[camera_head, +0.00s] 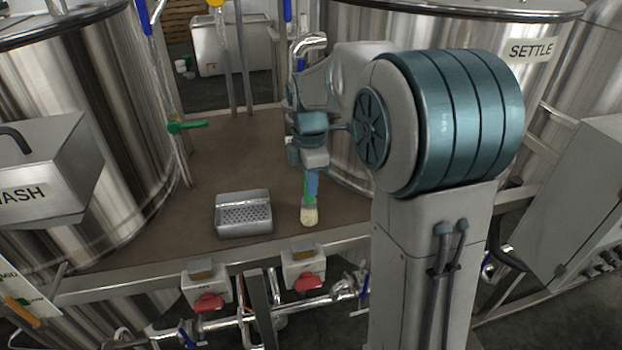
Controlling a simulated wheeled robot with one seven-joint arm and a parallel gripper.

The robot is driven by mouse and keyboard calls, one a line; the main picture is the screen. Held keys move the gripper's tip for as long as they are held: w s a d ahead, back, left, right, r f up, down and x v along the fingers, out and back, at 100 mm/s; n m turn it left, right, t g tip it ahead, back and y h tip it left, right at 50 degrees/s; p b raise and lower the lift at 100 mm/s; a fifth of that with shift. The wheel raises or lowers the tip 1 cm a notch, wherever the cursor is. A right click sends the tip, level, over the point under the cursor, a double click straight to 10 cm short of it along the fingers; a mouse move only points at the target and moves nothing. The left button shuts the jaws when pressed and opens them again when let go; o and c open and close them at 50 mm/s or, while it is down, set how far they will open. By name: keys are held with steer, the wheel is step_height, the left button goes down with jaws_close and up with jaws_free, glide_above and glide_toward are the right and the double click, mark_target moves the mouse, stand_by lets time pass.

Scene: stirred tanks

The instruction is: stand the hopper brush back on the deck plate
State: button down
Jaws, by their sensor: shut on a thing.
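The hopper brush (309,214) hangs below my gripper (311,180), with its pale bristle end down and a green part showing just above. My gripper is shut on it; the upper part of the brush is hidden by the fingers. The brush looks upright. Its bristle tip is at or just above the brown deck plate (190,215), near the front edge; I cannot tell whether it touches. My arm reaches in from the right and covers part of the deck behind.
A perforated metal tray (243,214) sits on the deck just left of the brush. Large steel tanks stand left (90,120) and right (450,35). A green-handled valve (188,126) juts over the deck. Red-handled boxes (304,268) line the front edge. Bare deck lies behind the tray.

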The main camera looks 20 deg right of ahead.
steer(key=shift+f, duration=0.15)
steer(key=c, duration=1.3)
jaws_free()
step_height(320, 180, up, 12)
steer(key=shift+r+b, duration=0.2)
steer(key=shift+b, duration=0.15)
